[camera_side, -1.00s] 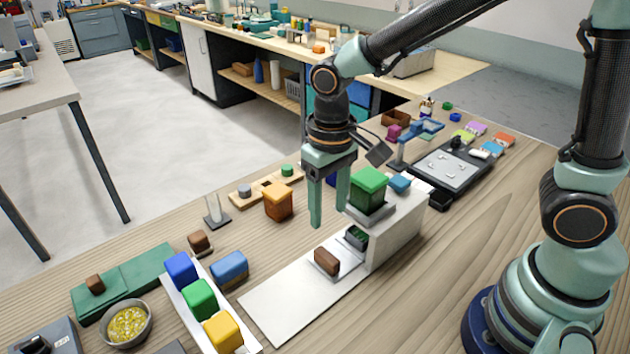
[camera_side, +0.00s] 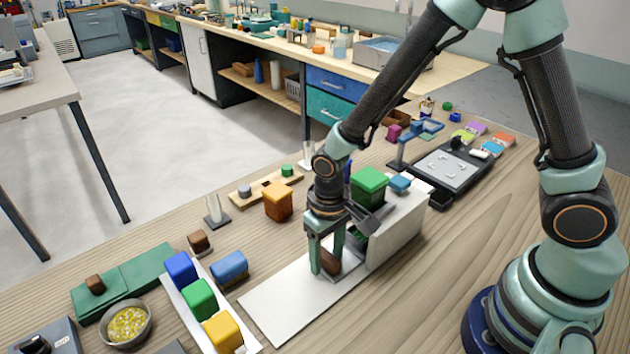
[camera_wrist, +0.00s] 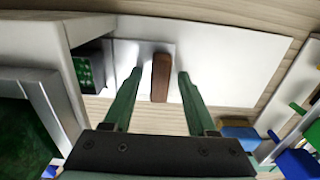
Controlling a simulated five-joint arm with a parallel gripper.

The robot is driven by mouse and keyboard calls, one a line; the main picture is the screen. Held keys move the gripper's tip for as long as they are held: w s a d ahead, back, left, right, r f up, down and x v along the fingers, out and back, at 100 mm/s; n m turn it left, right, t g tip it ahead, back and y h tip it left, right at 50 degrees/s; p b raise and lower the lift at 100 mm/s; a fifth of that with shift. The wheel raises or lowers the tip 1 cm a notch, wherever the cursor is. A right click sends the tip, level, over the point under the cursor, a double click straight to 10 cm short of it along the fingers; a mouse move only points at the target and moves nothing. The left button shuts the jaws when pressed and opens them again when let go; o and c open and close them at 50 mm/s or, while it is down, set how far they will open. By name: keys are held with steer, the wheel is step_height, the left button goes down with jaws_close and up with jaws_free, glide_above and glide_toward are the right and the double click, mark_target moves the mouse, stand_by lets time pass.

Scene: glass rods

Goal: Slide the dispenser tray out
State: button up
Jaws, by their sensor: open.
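The white dispenser (camera_side: 397,238) stands on the table with a green block on its top. Its metallic tray (camera_wrist: 128,58) sticks out of an opening at the front, over a white plate. A brown upright block (camera_side: 331,264), like a handle, stands on the tray; it also shows in the wrist view (camera_wrist: 160,78). My gripper (camera_side: 327,262) is open and lowered at the brown block. In the wrist view my gripper (camera_wrist: 160,82) has one finger on each side of the block, with gaps showing. Something dark green (camera_wrist: 90,72) shows inside the opening.
The white plate (camera_side: 285,302) in front of the dispenser is clear. A white rack (camera_side: 205,325) with blue, green and yellow blocks lies beyond its left end. A blue block (camera_side: 229,267) and an orange block (camera_side: 278,201) stand nearby.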

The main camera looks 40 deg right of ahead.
steer(key=shift+f, duration=0.1)
jaws_close()
stand_by(1.4)
